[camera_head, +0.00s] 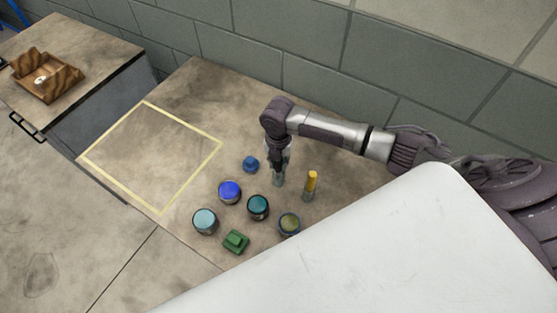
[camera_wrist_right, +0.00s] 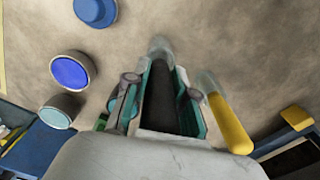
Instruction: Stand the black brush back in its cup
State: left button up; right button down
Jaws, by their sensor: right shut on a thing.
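My right gripper (camera_head: 279,163) points down over the worktop and is shut on the black brush (camera_wrist_right: 160,98), a dark bar between its fingers in the right wrist view. A clear grey cup (camera_head: 278,180) is directly below the gripper; it also shows beyond the brush's far end in the right wrist view (camera_wrist_right: 160,46). The brush's lower end lines up with this cup, but I cannot tell whether it is inside. A yellow brush (camera_head: 312,181) stands in a similar cup (camera_head: 308,195) to the right. My left gripper is not in view.
Close by stand a blue pot (camera_head: 229,190), a teal pot (camera_head: 257,207), a light-blue pot (camera_head: 205,221), an olive-topped pot (camera_head: 289,224), a small blue item (camera_head: 251,164) and a green block (camera_head: 236,241). The yellow-outlined square (camera_head: 150,158) is empty. A wooden tray (camera_head: 30,88) sits far left.

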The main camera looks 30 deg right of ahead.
jog(key=c, duration=0.9)
grip_release()
notch_tip(320, 180, up, 12)
dwell(0.7)
